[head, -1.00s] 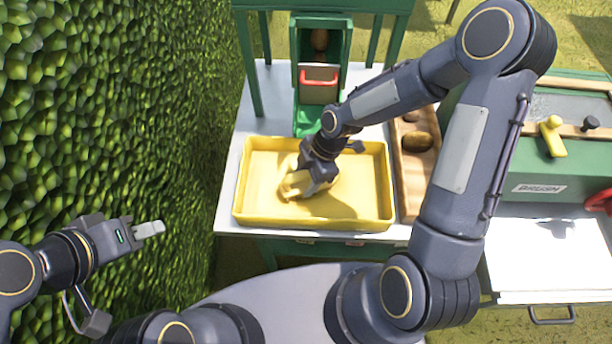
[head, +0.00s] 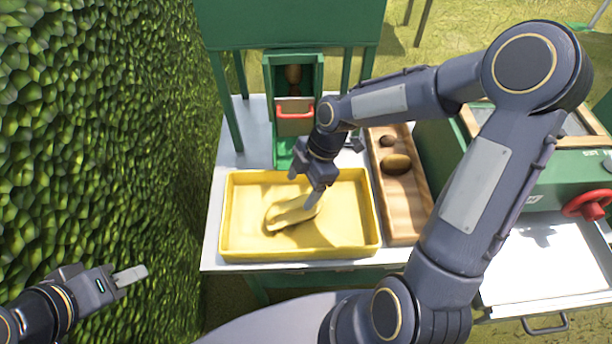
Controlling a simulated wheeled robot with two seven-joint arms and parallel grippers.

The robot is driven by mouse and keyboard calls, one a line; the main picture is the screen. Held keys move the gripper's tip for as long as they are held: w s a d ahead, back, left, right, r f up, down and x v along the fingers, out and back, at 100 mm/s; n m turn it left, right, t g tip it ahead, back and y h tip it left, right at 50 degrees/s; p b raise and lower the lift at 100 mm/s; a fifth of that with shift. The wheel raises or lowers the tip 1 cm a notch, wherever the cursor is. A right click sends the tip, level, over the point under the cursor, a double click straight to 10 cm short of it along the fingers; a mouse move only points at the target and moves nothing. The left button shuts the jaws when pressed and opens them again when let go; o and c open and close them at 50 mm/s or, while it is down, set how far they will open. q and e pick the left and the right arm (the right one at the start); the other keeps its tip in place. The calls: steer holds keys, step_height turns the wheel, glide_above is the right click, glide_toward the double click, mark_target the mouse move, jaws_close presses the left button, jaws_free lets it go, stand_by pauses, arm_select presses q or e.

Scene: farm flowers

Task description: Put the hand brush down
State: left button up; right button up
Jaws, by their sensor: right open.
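A long yellowish thing that looks like the hand brush (head: 288,213) lies in the yellow tray (head: 243,248), on its floor. My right gripper (head: 304,187) is open above the tray, at the brush's upper right end. One fingertip overlaps that end in the picture; I cannot tell if it touches. Nothing shows between its fingers. My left gripper (head: 130,275) is at the lower left in front of the hedge, away from the table; its fingers are seen side-on, so their opening is unclear.
A wooden tray (head: 405,215) with brown roundish things stands right of the yellow tray. A green chute (head: 285,151) with a red-handled flap (head: 295,117) stands behind. A green machine with a red wheel (head: 587,205) is at the right. The hedge (head: 100,130) borders the left.

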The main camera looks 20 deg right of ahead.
steer(key=v, duration=0.2)
steer(key=shift+d+r, duration=0.1)
steer(key=shift+r, duration=0.2)
steer(key=shift+s+d+r+m, duration=0.1)
steer(key=shift+d+r+m, duration=0.15)
steer(key=shift+r+m, duration=0.1)
steer(key=s+d+r+m+t, duration=0.2)
steer(key=s+r+m, duration=0.3)
steer(key=s+m, duration=0.3)
steer(key=s+d+r+m+t, duration=0.3)
steer(key=s+m, duration=0.5)
steer(key=m, duration=0.4)
steer(key=shift+d+r+t+h, duration=0.3)
steer(key=shift+r+t+h, duration=0.15)
steer(key=shift+r, duration=0.6)
